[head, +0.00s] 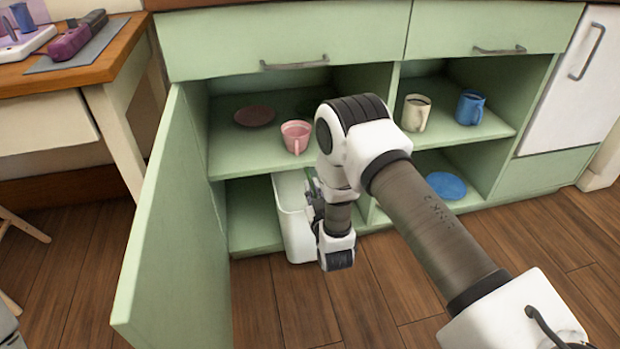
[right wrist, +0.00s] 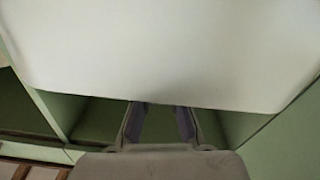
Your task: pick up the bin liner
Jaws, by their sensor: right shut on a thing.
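The bin liner (head: 291,217) is a white, upright, box-shaped container at the lower left opening of the green cabinet. Its right part is hidden behind my right arm in the head view. In the right wrist view its white wall (right wrist: 165,50) fills the upper half. My right gripper (head: 314,203) is at the right side of the bin liner, shut on it. In the right wrist view the fingers (right wrist: 160,122) reach up to the white wall, and their tips are hidden behind it. My left gripper is not in view.
The open cabinet door (head: 178,235) stands out on the left. The shelf above holds a pink mug (head: 296,136), a dark plate (head: 254,116), a cream mug (head: 415,113) and a blue mug (head: 470,107). A blue plate (head: 446,185) lies in the lower right compartment. Floor in front is clear.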

